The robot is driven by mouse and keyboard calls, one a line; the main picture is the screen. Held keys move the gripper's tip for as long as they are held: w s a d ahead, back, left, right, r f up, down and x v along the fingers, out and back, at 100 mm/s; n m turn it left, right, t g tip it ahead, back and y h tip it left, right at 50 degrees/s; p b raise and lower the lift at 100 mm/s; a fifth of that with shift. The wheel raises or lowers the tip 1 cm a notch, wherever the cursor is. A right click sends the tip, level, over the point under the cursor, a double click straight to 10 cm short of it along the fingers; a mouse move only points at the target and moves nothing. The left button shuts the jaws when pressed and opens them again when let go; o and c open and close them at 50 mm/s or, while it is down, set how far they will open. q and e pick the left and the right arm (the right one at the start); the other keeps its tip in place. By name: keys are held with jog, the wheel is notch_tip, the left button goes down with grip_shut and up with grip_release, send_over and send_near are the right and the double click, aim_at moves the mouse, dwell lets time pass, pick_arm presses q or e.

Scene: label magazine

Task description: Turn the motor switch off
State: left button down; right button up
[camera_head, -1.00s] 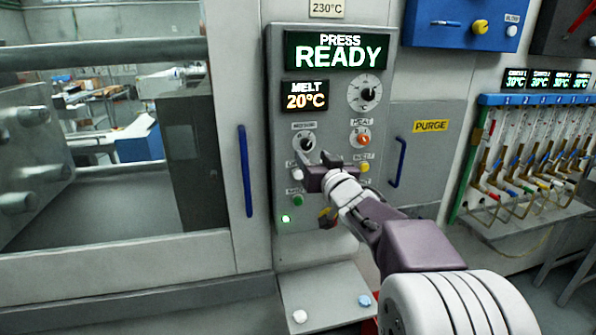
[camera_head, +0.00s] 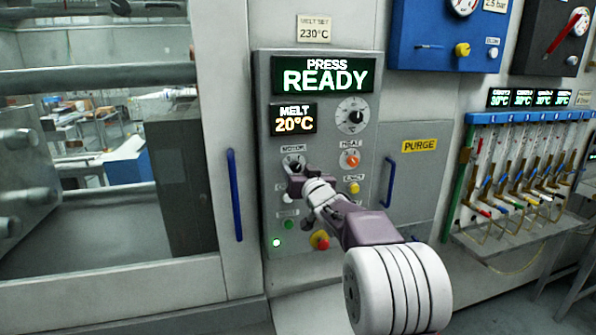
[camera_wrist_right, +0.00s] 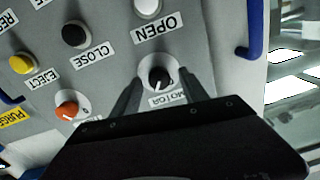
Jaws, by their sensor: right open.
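The motor switch is a black knob on a white dial, under the "MOTOR" label on the grey press panel (camera_head: 262,115). In the head view the knob (camera_head: 292,163) is partly hidden by my right gripper (camera_head: 294,170). In the right wrist view the knob (camera_wrist_right: 158,78) lies between the two fingertips of my right gripper (camera_wrist_right: 157,80), which are spread apart on either side of it. I cannot tell whether the fingers touch it. My left gripper is not in view.
The orange heat knob (camera_head: 350,159) sits right of the motor switch. The yellow eject button (camera_head: 352,188), green button (camera_head: 289,224) and red-yellow emergency stop (camera_head: 320,240) are lower on the panel. A blue door handle (camera_head: 234,195) stands to the left.

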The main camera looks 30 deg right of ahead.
grip_shut()
jog(key=shift+f+n, duration=0.1)
jog(key=shift+n, duration=0.2)
jog(key=n+b, duration=0.1)
jog(key=n, duration=0.1)
jog(key=shift+n, duration=0.4)
jog(key=n+b, duration=0.1)
jog(key=n, duration=0.2)
jog(key=shift+n, duration=0.3)
jog(key=n+b, duration=0.1)
jog(key=n, duration=0.2)
jog(key=shift+n+b, duration=0.65)
jog(key=shift+n, duration=1.25)
